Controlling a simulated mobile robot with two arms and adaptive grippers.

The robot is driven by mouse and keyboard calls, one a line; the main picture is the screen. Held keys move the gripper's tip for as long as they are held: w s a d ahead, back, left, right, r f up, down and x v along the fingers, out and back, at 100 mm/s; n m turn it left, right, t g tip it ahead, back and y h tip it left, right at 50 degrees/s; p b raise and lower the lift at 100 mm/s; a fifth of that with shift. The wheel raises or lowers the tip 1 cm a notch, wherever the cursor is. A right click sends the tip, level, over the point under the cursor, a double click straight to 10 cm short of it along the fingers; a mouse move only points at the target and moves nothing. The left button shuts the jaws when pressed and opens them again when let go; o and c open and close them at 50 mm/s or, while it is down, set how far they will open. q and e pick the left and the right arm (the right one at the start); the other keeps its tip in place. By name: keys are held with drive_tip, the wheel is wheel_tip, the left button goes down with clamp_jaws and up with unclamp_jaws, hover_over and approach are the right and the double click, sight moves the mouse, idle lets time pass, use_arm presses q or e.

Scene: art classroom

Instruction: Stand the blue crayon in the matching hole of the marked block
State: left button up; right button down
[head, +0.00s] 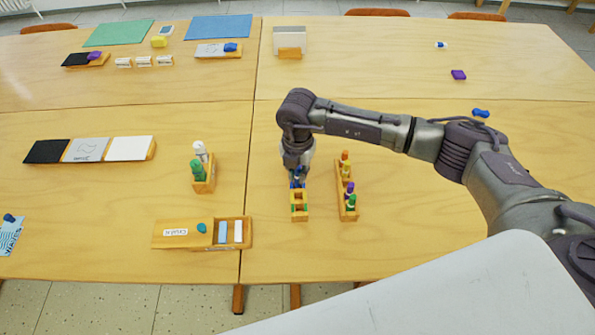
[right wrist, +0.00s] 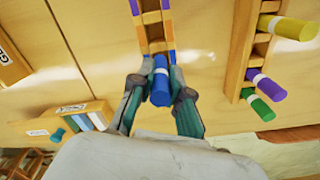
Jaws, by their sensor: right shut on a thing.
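The blue crayon (right wrist: 160,88) has a white band and is held between the fingers of my right gripper (right wrist: 158,92). In the head view the right gripper (head: 298,176) points down at the far end of the marked block (head: 300,212). The block is light wood with square holes and coloured corner marks, green at its near end. In the right wrist view, blue marks show on the block (right wrist: 153,30) close to the crayon. The crayon's lower end is hidden, so I cannot tell whether it is in the hole. My left gripper is out of view.
A wooden rack (head: 348,205) with several coloured crayons stands just right of the block. A smaller holder (head: 204,184) with green and white pieces stands left. A wooden box (head: 175,233) with chalk-like sticks lies front left. The table right of the rack is bare.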

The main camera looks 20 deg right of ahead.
drive_tip(key=shift+f+b, duration=0.85)
drive_tip(key=shift+f, duration=0.2)
idle(1.6)
idle(0.3)
drive_tip(key=c, duration=1)
unclamp_jaws()
drive_tip(key=shift+c, duration=0.2)
drive_tip(key=shift+o, duration=1.2)
drive_tip(key=shift+r, duration=0.2)
drive_tip(key=shift+r+p, duration=2.2)
drive_tip(key=shift+r, duration=0.65)
